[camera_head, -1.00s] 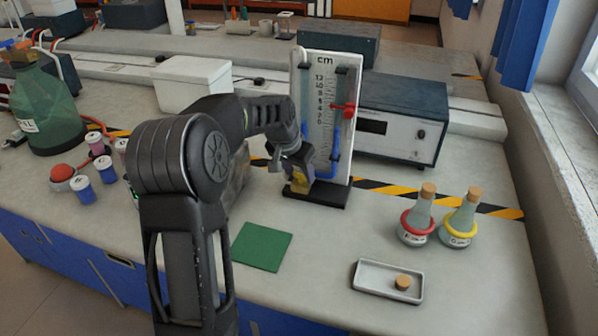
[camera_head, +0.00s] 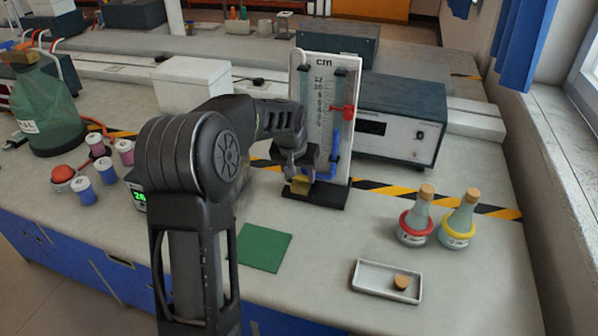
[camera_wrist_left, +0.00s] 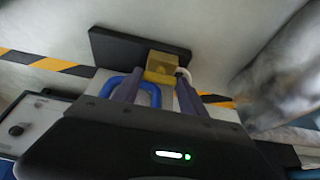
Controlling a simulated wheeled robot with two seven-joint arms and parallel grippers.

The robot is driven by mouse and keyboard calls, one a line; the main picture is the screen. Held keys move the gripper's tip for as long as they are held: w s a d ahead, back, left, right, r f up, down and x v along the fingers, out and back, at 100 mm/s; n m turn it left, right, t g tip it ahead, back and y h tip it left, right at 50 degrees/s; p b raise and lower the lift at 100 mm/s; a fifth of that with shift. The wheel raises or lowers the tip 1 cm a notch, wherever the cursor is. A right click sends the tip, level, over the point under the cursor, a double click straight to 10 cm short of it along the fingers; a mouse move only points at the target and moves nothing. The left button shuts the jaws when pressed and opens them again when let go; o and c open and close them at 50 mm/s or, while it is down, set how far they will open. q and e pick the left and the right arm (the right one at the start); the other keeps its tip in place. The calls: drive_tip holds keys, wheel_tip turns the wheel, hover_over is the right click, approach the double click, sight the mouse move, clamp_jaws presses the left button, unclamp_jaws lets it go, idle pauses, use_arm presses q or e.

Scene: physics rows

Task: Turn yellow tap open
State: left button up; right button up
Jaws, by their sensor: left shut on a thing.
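The yellow tap (camera_head: 300,187) is low on the front of the white manometer board (camera_head: 304,80), just above its black foot. In the left wrist view, the tap has a brass-coloured block (camera_wrist_left: 168,62) and a yellow handle (camera_wrist_left: 160,77). My left gripper (camera_head: 303,179) reaches down at the tap. In the left wrist view, the gripper's two fingers (camera_wrist_left: 158,84) stand on either side of the yellow handle and are shut on it. The handle is partly hidden by the fingers, so its exact angle is hard to tell. My right gripper is not in view.
Two corked flasks (camera_head: 416,215) and a white tray (camera_head: 372,281) are on the right. A green mat (camera_head: 264,247) lies in front.

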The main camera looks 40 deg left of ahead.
use_arm(q)
drive_tip(key=o, duration=1.4)
drive_tip(key=shift+c, duration=0.2)
drive_tip(key=v, duration=0.7)
drive_tip(key=shift+r, duration=0.35)
drive_tip(key=shift+s, duration=0.15)
